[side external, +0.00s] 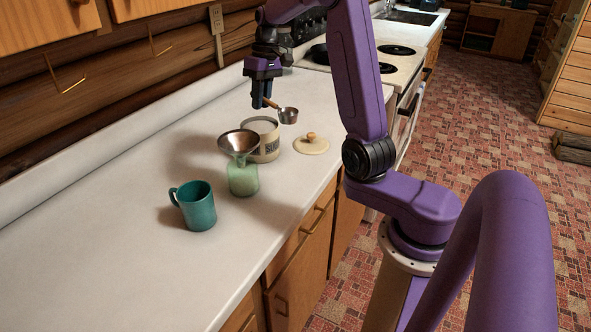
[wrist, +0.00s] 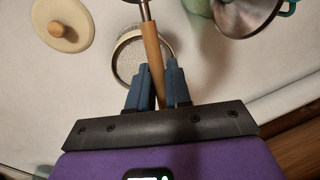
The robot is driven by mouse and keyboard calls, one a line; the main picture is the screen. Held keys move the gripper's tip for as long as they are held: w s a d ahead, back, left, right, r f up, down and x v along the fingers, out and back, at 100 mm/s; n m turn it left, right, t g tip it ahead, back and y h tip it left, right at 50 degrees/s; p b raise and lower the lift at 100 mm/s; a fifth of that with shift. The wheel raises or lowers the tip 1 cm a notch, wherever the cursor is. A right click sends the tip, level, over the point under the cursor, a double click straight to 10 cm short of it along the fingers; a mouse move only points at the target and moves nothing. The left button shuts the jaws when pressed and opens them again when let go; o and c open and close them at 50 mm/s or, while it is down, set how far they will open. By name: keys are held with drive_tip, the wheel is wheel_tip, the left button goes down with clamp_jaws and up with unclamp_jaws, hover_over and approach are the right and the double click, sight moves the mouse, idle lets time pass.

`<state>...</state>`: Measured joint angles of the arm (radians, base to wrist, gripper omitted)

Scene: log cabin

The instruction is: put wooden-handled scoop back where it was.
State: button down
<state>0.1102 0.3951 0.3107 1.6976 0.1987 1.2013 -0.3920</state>
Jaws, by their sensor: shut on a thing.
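My gripper (side external: 264,104) is shut on the wooden handle of the scoop (side external: 288,115) and holds it in the air above the counter. The scoop's small metal cup points to the right in the side view. In the wrist view the handle (wrist: 152,50) lies between my fingers (wrist: 158,72), and the cup is mostly cut off at the top edge. An open cream canister (side external: 266,150) with a dark label stands below. In the wrist view its round rim (wrist: 117,62) shows behind the handle, with something pale and grainy inside.
The canister's lid (side external: 311,145), with a wooden knob, lies on the counter right of the canister. A metal funnel (side external: 239,141) sits on a pale green jar (side external: 243,181). A teal mug (side external: 195,206) stands nearer. The counter's left part is clear; a stove (side external: 401,68) is beyond.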

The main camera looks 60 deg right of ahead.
drive_tip(key=s+f+m+t, duration=0.15)
drive_tip(key=s+m, duration=0.45)
drive_tip(key=s, duration=1.2)
drive_tip(key=shift+h, duration=0.3)
drive_tip(key=w+d+f, duration=0.2)
drive_tip(key=w+f, duration=0.1)
drive_tip(key=w+d+f, duration=0.2)
drive_tip(key=w+f, duration=0.1)
drive_tip(key=w, duration=0.1)
drive_tip(key=w+d+f, duration=0.2)
drive_tip(key=w+f, duration=0.1)
drive_tip(key=w, duration=0.1)
drive_tip(key=shift+w+d+f, duration=0.25)
drive_tip(key=shift+d+f, duration=0.05)
drive_tip(key=shift+f, duration=0.1)
drive_tip(key=shift+w+d+f, duration=0.25)
drive_tip(key=shift+w+f, duration=0.2)
drive_tip(key=shift+f, duration=0.15)
drive_tip(key=shift+s+d+x, duration=0.1)
drive_tip(key=shift+x, duration=0.65)
drive_tip(key=shift+s+d+x, duration=0.1)
drive_tip(key=shift+s+x, duration=0.05)
drive_tip(key=shift+x, duration=0.55)
drive_tip(key=shift+f+m, duration=0.15)
drive_tip(key=shift+m, duration=0.15)
